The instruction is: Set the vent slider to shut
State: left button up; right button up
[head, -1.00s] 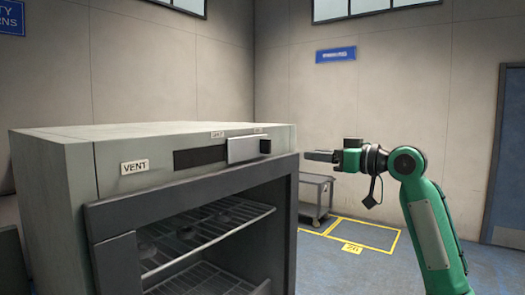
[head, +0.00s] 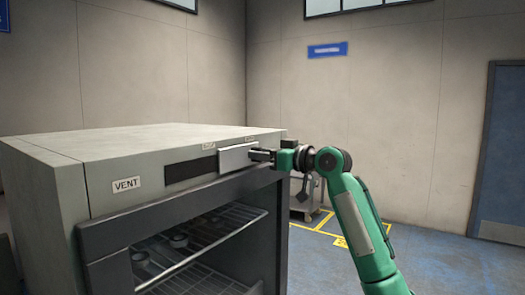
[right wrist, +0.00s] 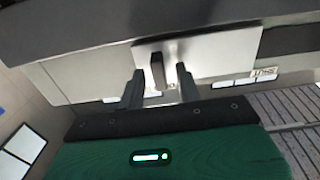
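The vent slider is a pale plate (head: 235,158) with a small dark knob, at the right end of a dark slot (head: 190,170) on the front panel of the grey oven-like cabinet. My right gripper (head: 262,155) is at the knob from the right and hides most of it in the head view. In the right wrist view the knob (right wrist: 158,72) stands between the two fingers of the right gripper (right wrist: 160,84). The fingers are open, with a gap visible on each side of the knob. My left gripper is not in view.
A VENT label (head: 126,184) is left of the slot; small labels above it are hard to read. Below is the cabinet's open chamber with wire racks (head: 200,245). A grey cart (head: 302,196) stands behind my right arm. The floor to the right is clear.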

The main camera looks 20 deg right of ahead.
jog(key=shift+w, duration=0.1)
grip_shut()
jog(key=shift+a, duration=0.15)
jog(key=s+a, duration=0.5)
jog(key=a, duration=0.2)
jog(key=s+a, duration=0.3)
jog(key=a, duration=0.1)
jog(key=shift+s+p, duration=0.35)
jog(key=shift+p, duration=0.05)
jog(key=shift+s+a+f, duration=0.15)
jog(key=shift+s+a, duration=0.15)
jog(key=shift+a, duration=0.15)
